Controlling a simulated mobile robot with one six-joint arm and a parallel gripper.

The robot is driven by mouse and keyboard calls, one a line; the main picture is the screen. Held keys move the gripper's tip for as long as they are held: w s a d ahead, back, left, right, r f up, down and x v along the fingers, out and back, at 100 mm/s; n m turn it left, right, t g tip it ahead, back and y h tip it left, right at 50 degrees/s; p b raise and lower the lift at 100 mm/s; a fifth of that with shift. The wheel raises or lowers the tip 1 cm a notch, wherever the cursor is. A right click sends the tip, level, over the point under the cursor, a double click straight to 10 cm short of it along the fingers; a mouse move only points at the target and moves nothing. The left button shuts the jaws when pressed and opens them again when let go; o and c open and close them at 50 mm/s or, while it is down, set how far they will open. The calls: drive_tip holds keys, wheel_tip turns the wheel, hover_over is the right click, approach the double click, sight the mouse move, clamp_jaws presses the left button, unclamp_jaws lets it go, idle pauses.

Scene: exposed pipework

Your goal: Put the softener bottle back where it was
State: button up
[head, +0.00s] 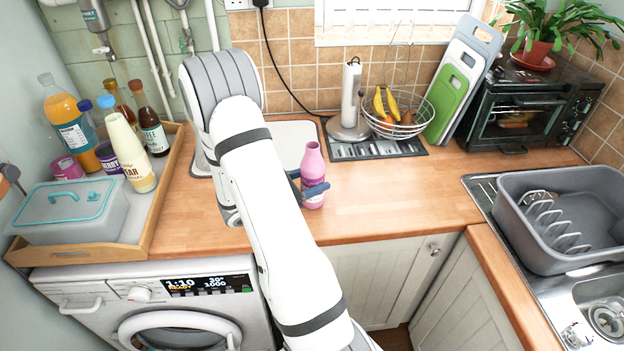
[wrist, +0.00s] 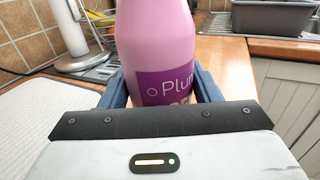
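A pink bottle (head: 312,166) with a purple label starting "Plum" stands upright over the wooden worktop; I take it as the softener bottle, though that word is not readable. My gripper (head: 307,184) has its blue fingers on both sides of the bottle's lower body, and they appear to press on it. In the wrist view the bottle (wrist: 158,40) fills the space between the fingers of my gripper (wrist: 162,88). Its base is hidden there. In the head view its base is at or just above the worktop; I cannot tell which.
A wooden tray (head: 150,235) at the left holds several bottles, jars and a grey lidded box (head: 75,212). A paper-towel stand (head: 350,100), fruit basket (head: 400,112) and toaster oven (head: 525,105) stand at the back. A dish rack (head: 560,220) is right. The worktop (head: 400,200) right of the bottle is clear.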

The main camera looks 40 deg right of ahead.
drive_tip(key=o, duration=0.3)
drive_tip(key=shift+r, duration=0.3)
drive_tip(key=b+v, duration=0.2)
drive_tip(key=v, duration=0.8)
drive_tip(key=shift+a+f, duration=0.2)
drive_tip(key=shift+a, duration=0.1)
drive_tip(key=shift+w+a+r, duration=0.1)
drive_tip(key=shift+a+r, duration=0.05)
drive_tip(key=shift+a, duration=0.45)
drive_tip(key=s+a+r+m+t+y, duration=0.6)
drive_tip(key=s+a+r+m+y, duration=0.5)
drive_tip(key=s+a+m+y, duration=0.3)
drive_tip(key=a+m+y, duration=0.1)
drive_tip(key=y, duration=0.2)
drive_tip(key=shift+a+m+t+y, duration=0.3)
drive_tip(key=shift+a+t, duration=0.1)
